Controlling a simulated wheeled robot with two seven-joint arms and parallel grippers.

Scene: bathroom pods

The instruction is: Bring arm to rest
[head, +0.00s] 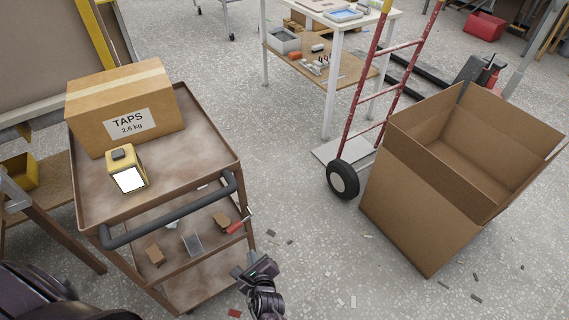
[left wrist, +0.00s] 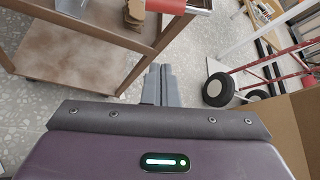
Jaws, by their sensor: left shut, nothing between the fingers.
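My left gripper (head: 250,270) is at the bottom middle of the head view, beside the front right corner of the brown cart (head: 210,150). Its two grey fingers (left wrist: 160,84) lie together in the left wrist view, shut and empty. They are over the floor and appear apart from the cart. My right gripper is not in view.
The cart holds a TAPS box (head: 125,108) and a yellow device (head: 127,172); small items lie on its lower shelf. An open cardboard box (head: 420,215) and a red hand truck (head: 375,95) stand right. Debris-strewn floor (head: 310,240) lies between.

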